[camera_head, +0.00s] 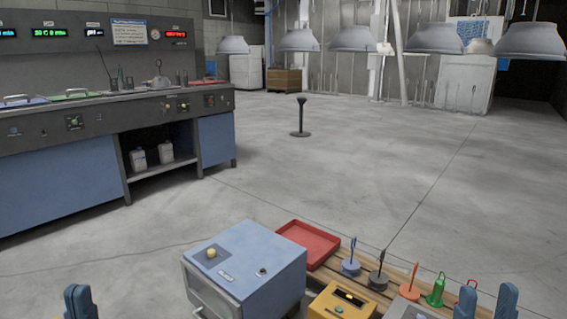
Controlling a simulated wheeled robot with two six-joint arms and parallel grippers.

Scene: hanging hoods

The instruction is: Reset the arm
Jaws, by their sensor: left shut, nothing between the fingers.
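My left gripper (79,302) shows at the bottom left edge. Its two blue fingers are together with nothing between them. My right gripper (486,303) shows at the bottom right edge, with its two blue fingers apart. It is in front of the end of a row of handled weights. No object shows clearly held in it. The lower parts of both grippers and both arms are cut off by the bottom of the frame.
A blue box-like device (245,262), a red tray (308,243) and a yellow box (342,301) stand between the grippers. Several handled pieces, including a green one (436,291), stand on a wooden pallet (392,271). A control bench (60,170) is left. Open floor lies beyond.

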